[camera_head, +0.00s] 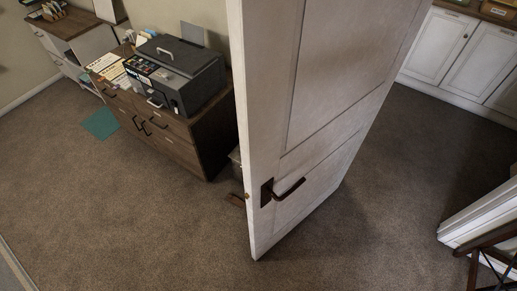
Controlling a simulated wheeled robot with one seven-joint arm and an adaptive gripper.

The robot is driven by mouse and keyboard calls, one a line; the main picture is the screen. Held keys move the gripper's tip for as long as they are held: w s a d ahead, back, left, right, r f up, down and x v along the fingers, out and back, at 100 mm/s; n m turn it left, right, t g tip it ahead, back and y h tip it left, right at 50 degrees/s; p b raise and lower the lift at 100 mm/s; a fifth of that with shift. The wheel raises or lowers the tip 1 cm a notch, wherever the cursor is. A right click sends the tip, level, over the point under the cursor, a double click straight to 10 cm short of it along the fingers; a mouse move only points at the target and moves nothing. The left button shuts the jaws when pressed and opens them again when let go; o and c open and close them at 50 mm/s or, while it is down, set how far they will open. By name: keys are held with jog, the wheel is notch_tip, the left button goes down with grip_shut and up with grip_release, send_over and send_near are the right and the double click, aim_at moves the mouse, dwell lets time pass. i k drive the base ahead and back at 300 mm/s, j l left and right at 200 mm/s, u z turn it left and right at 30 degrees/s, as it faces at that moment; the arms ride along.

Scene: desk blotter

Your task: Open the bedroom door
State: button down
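The white panelled bedroom door (345,85) stands upright in the middle of the head view, its free edge facing me. It stands open, swung away from the white trim (485,212) at the right, which looks like part of the door frame. A dark lever handle (286,190) sits on the face I see, near the free edge. A small brass latch shows on that edge. The door's hinges are not visible. My gripper is not in view.
Left of the door stands a brown wooden cabinet (185,140) with a dark grey printer (180,75) on top. A teal sheet (101,123) lies on the carpet. White cupboards (470,55) line the back right. Carpet (130,225) at the front left is clear.

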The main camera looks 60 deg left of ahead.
aim_at(312, 79)
jog(key=k+j, duration=0.2)
jog(key=j, duration=0.2)
jog(key=k+j, duration=0.15)
jog(key=j, duration=0.2)
jog(key=k+j, duration=0.2)
jog(key=j, duration=0.2)
jog(key=k+j, duration=0.15)
jog(key=j, duration=0.2)
jog(key=k+j, duration=0.2)
jog(key=j, duration=0.2)
jog(key=k+j, duration=0.15)
jog(key=j, duration=0.2)
jog(key=i+j, duration=0.1)
jog(key=j, duration=0.15)
jog(key=i+j, duration=0.15)
jog(key=j+z, duration=0.05)
jog(key=j, duration=0.05)
